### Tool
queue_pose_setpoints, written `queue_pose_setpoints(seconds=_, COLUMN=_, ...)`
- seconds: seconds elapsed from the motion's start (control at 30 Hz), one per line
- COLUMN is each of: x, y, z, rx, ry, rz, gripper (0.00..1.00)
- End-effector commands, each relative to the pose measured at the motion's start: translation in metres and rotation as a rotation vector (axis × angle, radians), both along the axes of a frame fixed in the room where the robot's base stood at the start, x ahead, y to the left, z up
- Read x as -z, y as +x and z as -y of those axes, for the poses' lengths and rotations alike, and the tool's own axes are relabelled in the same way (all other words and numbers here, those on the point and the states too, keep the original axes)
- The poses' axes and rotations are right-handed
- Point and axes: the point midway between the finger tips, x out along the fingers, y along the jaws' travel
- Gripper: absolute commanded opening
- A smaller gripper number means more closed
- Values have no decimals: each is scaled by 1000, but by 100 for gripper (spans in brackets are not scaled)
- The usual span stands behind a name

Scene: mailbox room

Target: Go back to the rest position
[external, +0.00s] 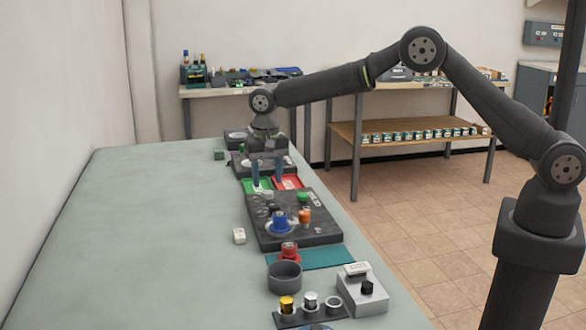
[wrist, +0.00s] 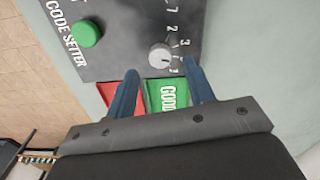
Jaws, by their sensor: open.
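My gripper (external: 267,182) is open and empty, pointing down over the far part of the table (external: 150,235). Its two blue fingers stand apart, and it also shows in the wrist view (wrist: 162,82). Below it lie a green plate (external: 257,185) marked "GOOD" and a red plate (external: 288,182); both show between and beside the fingers in the wrist view. The dark code setter panel (wrist: 115,62), with a green button (wrist: 88,33) and a grey knob (wrist: 160,56), lies just beyond the fingertips. The height above these is hard to tell.
A grey cup (external: 284,277), a red part (external: 290,252) and a grey box (external: 362,294) stand in front. The table's left side is mostly clear.

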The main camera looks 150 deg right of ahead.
Motion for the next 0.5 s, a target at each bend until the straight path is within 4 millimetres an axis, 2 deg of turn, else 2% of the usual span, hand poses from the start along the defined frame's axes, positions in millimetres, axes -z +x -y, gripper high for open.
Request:
queue_pose_setpoints(seconds=0.1, x=-26, y=0, z=1, rx=0, ry=-5, rz=2, gripper=49)
queue_pose_setpoints(seconds=0.5, x=-106, y=0, z=1, rx=0, ry=-5, rz=2, gripper=49)
